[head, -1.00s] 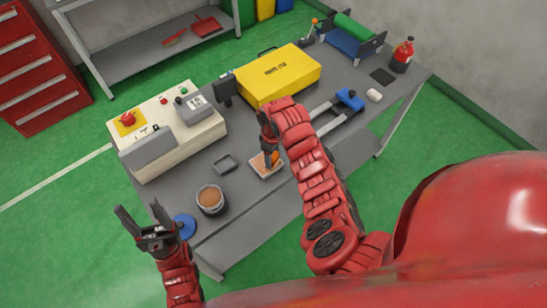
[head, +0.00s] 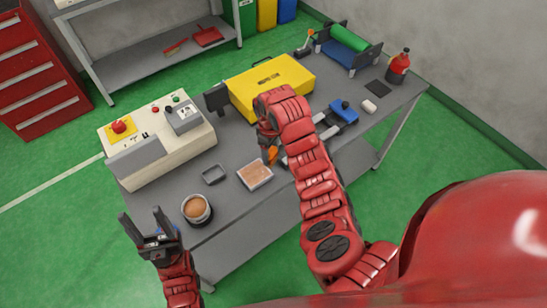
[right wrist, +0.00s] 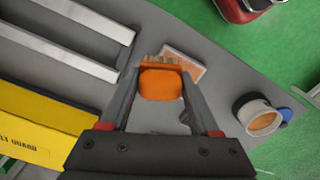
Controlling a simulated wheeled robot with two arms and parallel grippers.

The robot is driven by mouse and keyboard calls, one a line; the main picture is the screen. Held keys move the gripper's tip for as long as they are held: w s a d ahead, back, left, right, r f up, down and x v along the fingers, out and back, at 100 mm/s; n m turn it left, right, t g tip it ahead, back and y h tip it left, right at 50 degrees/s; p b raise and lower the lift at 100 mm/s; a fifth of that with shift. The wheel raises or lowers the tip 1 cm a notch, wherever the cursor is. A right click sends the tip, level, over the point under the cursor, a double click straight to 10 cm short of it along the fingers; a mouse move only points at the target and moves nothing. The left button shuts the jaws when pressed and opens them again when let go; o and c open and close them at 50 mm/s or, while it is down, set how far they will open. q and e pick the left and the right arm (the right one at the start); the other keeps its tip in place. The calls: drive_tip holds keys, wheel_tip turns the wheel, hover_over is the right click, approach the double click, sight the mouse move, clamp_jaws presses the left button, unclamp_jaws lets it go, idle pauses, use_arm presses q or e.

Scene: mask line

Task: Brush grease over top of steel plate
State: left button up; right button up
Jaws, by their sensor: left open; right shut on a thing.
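The steel plate (head: 255,174) lies flat on the grey bench, its top largely covered in brown grease with a pale rim. It also shows in the right wrist view (right wrist: 184,62), partly hidden by the brush. My right gripper (head: 267,152) is shut on the orange-handled brush (right wrist: 160,84). Its bristles point down, just beyond the plate's upper right corner in the head view; I cannot tell whether they touch anything. The grease pot (head: 196,209) stands open near the bench edge, brown inside. My left gripper (head: 142,226) is open and empty beside the bench's near left corner.
A small empty tray (head: 214,174) lies left of the plate. The control box (head: 155,137), yellow case (head: 270,86), blue clamp on rails (head: 343,110), green roller (head: 348,39) and red bottle (head: 398,66) stand around.

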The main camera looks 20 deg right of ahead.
wheel_tip(320, 180, up, 2)
drive_tip(key=shift+w+p, duration=0.1)
drive_tip(key=shift+p, duration=0.75)
drive_tip(key=shift+r, duration=0.4)
drive_tip(key=shift+f, duration=0.15)
